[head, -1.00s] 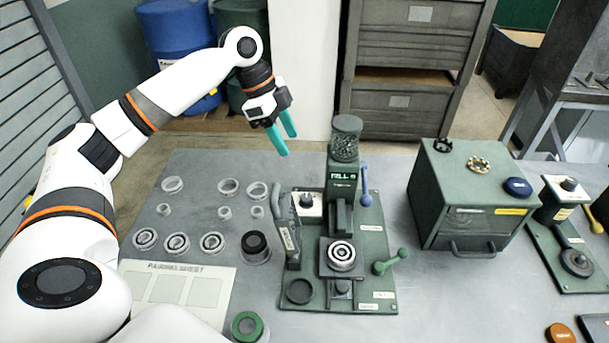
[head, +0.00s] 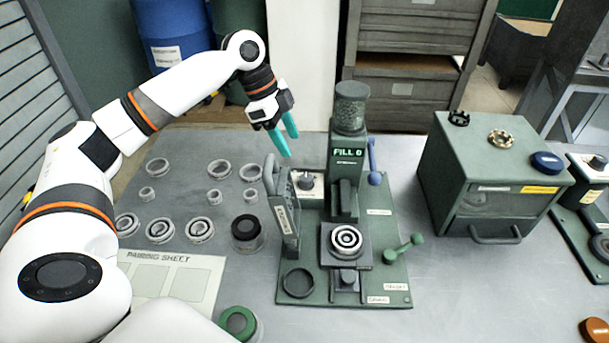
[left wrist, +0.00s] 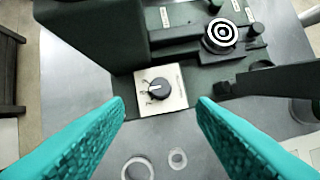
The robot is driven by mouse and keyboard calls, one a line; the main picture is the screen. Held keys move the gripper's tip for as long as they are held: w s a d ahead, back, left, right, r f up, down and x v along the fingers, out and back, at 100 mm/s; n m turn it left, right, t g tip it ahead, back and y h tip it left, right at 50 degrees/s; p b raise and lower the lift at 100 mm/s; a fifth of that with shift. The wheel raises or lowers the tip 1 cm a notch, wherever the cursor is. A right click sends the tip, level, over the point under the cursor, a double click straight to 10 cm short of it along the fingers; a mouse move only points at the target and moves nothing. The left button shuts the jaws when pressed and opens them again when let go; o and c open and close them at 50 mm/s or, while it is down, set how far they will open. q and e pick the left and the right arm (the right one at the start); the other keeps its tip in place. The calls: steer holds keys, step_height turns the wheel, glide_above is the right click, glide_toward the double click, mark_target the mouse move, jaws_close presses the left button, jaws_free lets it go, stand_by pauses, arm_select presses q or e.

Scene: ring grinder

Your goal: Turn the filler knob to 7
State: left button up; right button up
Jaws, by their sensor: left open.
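The filler knob (left wrist: 159,88) is a dark round knob on a white dial plate (left wrist: 174,104), seen between my open fingers in the left wrist view. In the head view the knob (head: 305,180) sits left of the filler column, whose display (head: 348,153) reads "FILL 0". My left gripper (head: 287,143) has teal fingers, open and empty, pointing down above and behind the knob, apart from it. The fingers also frame the left wrist view (left wrist: 160,108). My right gripper is out of view.
A bearing (head: 346,240) sits on the filler's stand. An upright dark handle (head: 281,205) rises close to the knob. A blue lever (head: 374,165) and a green lever (head: 404,248) are on the right. Rings and bearings (head: 159,229) lie on the left.

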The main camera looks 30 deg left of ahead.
mark_target(307, 176)
arm_select(q)
steer(key=x, duration=1)
steer(key=shift+f+p, duration=0.25)
steer(key=shift+p, duration=0.15)
steer(key=c, duration=1)
steer(key=shift+o, duration=0.2)
steer(key=shift+r+n+p, duration=0.25)
steer(key=shift+n+p, duration=0.15)
steer(key=shift+p, duration=0.35)
steer(key=n+t+p, duration=0.1)
steer(key=n+p, duration=0.1)
steer(key=p, duration=0.2)
steer(key=n+t+y+p, duration=0.1)
steer(key=n+p, duration=0.2)
steer(key=p, duration=0.2)
steer(key=shift+s+d+n+y, duration=0.1)
steer(key=shift+s+n+y, duration=0.05)
steer(key=shift+n+y, duration=0.15)
steer(key=shift+f+n+y+p, duration=0.15)
steer(key=shift+n+y+p, duration=0.15)
steer(key=shift+n+p, duration=0.75)
steer(key=o, duration=1)
steer(key=shift+c, duration=0.2)
